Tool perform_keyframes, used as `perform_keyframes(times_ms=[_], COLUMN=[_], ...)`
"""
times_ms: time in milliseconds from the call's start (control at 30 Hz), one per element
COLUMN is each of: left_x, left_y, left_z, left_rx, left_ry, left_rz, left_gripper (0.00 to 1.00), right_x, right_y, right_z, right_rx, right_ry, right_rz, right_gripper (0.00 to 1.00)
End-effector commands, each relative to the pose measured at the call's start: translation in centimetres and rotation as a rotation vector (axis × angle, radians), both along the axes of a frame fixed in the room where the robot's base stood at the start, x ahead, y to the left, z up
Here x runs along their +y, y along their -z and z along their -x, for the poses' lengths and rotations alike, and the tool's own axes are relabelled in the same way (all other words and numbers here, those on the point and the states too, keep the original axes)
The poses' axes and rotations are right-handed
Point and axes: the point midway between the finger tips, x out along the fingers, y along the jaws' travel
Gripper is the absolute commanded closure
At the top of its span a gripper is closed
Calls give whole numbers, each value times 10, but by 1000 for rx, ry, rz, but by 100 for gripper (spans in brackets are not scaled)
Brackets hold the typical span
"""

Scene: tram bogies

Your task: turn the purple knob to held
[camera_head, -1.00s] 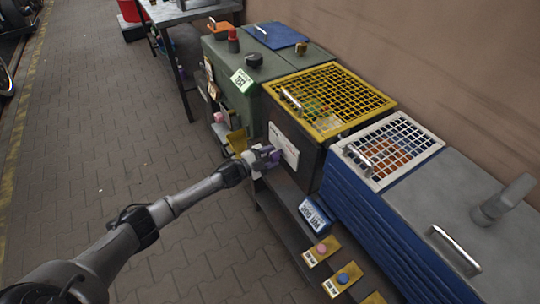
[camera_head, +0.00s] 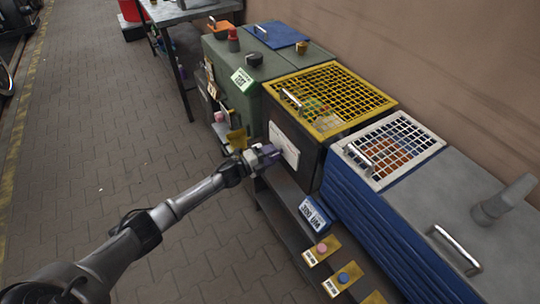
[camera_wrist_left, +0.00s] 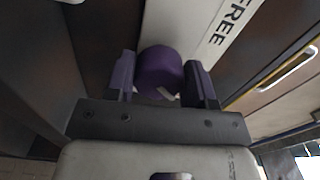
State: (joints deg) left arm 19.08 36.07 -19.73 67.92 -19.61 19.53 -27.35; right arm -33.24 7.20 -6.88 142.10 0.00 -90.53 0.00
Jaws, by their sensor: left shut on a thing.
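The purple knob (camera_wrist_left: 160,72) is round and sits between the two purple-tinted fingers of my left gripper (camera_wrist_left: 161,80) in the left wrist view. The gripper is shut on it. A small light mark shows on the knob's near edge. A white plate (camera_wrist_left: 190,28) behind the knob carries the word FREE to its right; no word "held" is readable. In the head view my left gripper (camera_head: 264,156) reaches the front of the dark box with the yellow grid lid, and it hides the knob there. My right gripper is not in view.
The yellow grid lid (camera_head: 330,98) and white grid lid (camera_head: 392,148) have handles. A green cabinet (camera_head: 232,72) stands beyond. Below are a blue-white sign (camera_head: 315,214), a pink button (camera_head: 321,248) and a blue button (camera_head: 343,278). The paved floor at left is clear.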

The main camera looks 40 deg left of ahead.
Motion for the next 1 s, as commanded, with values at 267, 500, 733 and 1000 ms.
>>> perform_keyframes(times_ms=[267, 500, 733, 1000], left_x=[0, 0, 0, 1], left_y=[0, 0, 0, 0], left_z=[0, 0, 0, 4], left_rx=[-2, -2, -2, -1], left_ry=[0, 0, 0, 0], left_rz=[-9, -8, -6, -5], left_gripper=[74, 41, 25, 25], right_x=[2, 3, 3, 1], right_y=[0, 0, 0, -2], right_z=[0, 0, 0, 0], right_rx=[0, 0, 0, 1], right_ry=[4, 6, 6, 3], right_rz=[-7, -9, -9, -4], right_gripper=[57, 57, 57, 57])
